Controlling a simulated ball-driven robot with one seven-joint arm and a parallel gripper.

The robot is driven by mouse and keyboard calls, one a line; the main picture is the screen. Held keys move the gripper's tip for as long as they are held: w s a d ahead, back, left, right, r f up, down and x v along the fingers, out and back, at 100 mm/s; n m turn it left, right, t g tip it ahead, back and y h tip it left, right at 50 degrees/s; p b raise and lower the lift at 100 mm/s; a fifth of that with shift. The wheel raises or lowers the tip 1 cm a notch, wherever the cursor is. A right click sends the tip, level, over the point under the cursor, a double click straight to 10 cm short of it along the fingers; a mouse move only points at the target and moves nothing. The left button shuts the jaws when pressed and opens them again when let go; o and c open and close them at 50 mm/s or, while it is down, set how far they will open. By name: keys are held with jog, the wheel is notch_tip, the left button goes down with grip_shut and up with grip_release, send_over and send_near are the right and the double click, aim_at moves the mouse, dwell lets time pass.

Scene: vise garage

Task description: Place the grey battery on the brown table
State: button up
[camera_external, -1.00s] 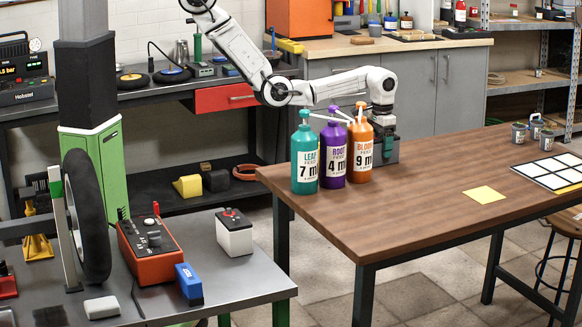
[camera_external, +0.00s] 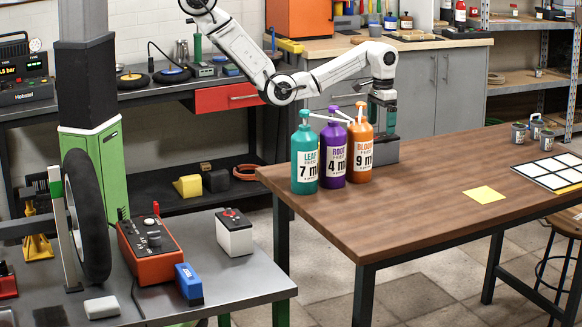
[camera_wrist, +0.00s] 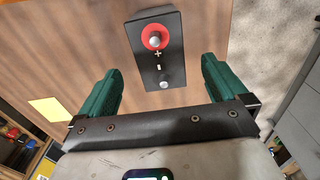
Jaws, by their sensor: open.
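The grey battery (camera_external: 387,151) stands upright on the brown table (camera_external: 410,203), near its far left edge, behind the bottles. In the wrist view the battery's top (camera_wrist: 153,65) shows a red-ringed terminal, a bare terminal and plus and minus marks. My gripper (camera_external: 383,124) is above the battery, pointing down. In the wrist view its green fingers (camera_wrist: 160,80) are open, with the battery beyond and between them and nothing held. The bottles hide part of the battery in the outside view.
Teal (camera_external: 305,160), purple (camera_external: 333,155) and orange (camera_external: 359,150) pump bottles stand close beside the battery. A yellow note (camera_external: 485,195), white grid panel (camera_external: 560,172) and small tins (camera_external: 519,133) lie to the right. A white battery (camera_external: 235,235) stands on the grey bench. The table's middle is clear.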

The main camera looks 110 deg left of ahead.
aim_at(381, 136)
notch_tip(381, 136, up, 4)
jog(key=shift+r+p, duration=0.1)
jog(key=shift+p, duration=1)
